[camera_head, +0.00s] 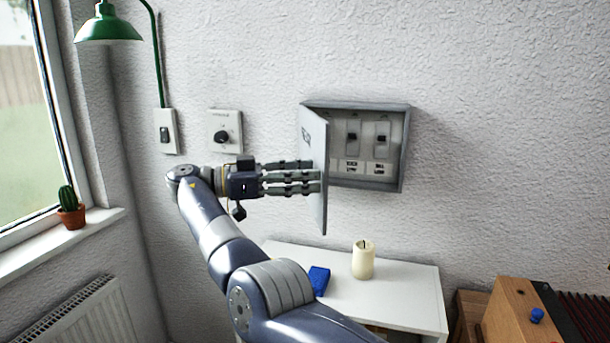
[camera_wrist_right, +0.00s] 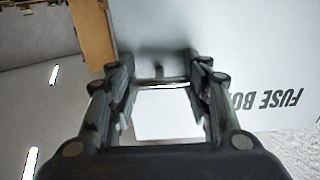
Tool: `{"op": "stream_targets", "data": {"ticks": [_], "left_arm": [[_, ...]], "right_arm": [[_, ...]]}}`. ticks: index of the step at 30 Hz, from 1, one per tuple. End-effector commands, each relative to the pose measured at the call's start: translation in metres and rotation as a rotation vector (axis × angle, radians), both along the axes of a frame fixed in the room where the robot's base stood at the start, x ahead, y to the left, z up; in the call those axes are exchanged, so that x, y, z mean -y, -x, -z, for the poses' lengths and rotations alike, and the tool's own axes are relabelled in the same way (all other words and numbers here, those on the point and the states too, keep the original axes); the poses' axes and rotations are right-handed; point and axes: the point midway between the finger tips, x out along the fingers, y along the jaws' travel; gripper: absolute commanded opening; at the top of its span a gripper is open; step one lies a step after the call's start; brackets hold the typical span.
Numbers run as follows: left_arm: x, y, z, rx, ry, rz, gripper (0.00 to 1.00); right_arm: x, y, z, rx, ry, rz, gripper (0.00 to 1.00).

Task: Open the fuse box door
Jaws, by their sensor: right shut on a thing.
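The grey fuse box (camera_head: 405,150) is on the wall, with switches and labels showing inside it. Its door (camera_head: 313,150) stands open, swung out to the left on the box's left side. My right gripper (camera_head: 318,178) comes in from the left and its fingers are at the outer face of the door. In the right wrist view the fingers (camera_wrist_right: 163,85) are on both sides of a thin bar on the door (camera_wrist_right: 260,50), which bears the words "FUSE BOX". The fingers are shut on the door's handle (camera_wrist_right: 163,82). My left gripper is not in view.
A white table (camera_head: 400,300) below holds a candle (camera_head: 363,260) and a blue object (camera_head: 319,280). A dial (camera_head: 222,136) and a light switch (camera_head: 165,133) are on the wall to the left. A cactus (camera_head: 70,210) stands on the windowsill.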

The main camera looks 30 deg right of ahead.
Motion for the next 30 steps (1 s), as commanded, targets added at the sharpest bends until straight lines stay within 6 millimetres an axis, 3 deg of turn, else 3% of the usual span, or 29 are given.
{"op": "stream_targets", "data": {"ticks": [9,10,12,30], "left_arm": [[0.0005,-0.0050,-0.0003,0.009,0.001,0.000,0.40],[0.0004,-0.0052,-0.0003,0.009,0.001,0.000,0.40],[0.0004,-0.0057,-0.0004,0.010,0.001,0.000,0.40],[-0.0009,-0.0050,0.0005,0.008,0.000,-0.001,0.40]], "right_arm": [[0.0000,0.0004,0.0016,0.003,-0.003,0.002,0.02],[0.0000,0.0004,0.0016,0.003,-0.003,0.002,0.50],[0.0000,0.0004,0.0016,0.003,-0.003,0.002,0.66],[0.0017,0.0001,0.0009,0.001,-0.001,-0.002,0.67]]}}
